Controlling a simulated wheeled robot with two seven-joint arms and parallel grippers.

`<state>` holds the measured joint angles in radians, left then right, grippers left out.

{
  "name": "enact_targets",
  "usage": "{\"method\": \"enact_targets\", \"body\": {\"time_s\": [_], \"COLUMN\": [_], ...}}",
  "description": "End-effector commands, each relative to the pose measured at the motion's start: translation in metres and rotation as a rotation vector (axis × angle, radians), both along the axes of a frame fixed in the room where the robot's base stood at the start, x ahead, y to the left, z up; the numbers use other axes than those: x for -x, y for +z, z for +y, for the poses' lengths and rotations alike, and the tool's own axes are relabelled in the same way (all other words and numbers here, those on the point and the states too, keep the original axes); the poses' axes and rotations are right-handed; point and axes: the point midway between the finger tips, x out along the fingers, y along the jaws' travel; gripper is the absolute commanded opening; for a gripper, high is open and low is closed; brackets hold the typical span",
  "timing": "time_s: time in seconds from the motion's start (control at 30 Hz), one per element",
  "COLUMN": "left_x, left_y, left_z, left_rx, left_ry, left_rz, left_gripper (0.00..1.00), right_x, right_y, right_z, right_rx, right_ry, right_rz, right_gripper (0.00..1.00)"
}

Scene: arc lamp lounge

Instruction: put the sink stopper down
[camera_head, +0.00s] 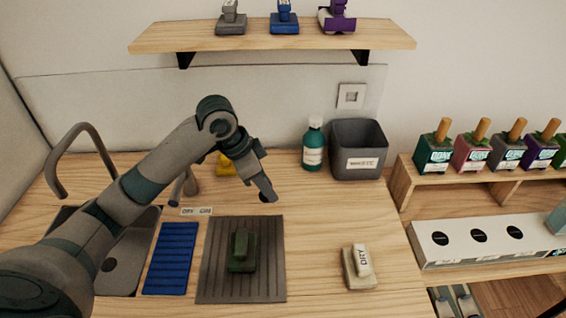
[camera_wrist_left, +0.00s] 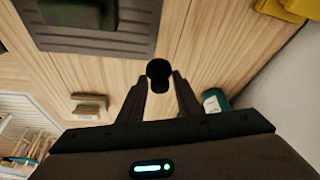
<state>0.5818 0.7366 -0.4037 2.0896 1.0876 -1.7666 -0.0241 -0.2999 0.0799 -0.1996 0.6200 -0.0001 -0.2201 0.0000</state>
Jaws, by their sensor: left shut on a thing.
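My left gripper (camera_head: 264,188) is shut on the sink stopper (camera_head: 268,198), a small dark round piece at its fingertips. In the left wrist view the stopper (camera_wrist_left: 158,70) sits between the ends of the two fingers (camera_wrist_left: 159,92). It is over the wooden counter (camera_head: 310,220), just beyond the back right corner of the grey ribbed mat (camera_head: 216,282). I cannot tell whether it touches the counter. The sink (camera_head: 135,250) is at the left, partly hidden by my left arm. My right gripper is not in view.
A dark green block (camera_head: 243,250) stands on the mat, beside a blue ribbed mat (camera_head: 170,260). A yellow object (camera_head: 227,166), a green bottle (camera_head: 313,146) and a grey bin (camera_head: 357,142) stand behind. A "DRY" block (camera_head: 359,268) is front right.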

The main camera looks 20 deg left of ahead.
Motion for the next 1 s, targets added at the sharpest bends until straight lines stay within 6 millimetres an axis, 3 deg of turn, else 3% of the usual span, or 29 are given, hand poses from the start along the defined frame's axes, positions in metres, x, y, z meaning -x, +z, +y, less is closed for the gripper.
{"method": "enact_targets", "body": {"time_s": [0.17,0.7,1.0], "left_x": [-0.018,-0.113,-0.157], "left_y": [0.002,0.004,0.003], "left_z": [0.009,0.054,0.075], "left_rx": [0.000,0.002,0.002], "left_ry": [0.003,0.004,0.002], "left_rz": [0.000,0.000,0.001], "left_gripper": [0.09,0.09,0.09], "right_x": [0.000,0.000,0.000], "right_y": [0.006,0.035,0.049], "right_z": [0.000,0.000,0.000], "right_rx": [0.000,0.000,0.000], "right_ry": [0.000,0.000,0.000], "right_rz": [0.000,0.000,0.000], "right_gripper": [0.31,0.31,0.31]}}
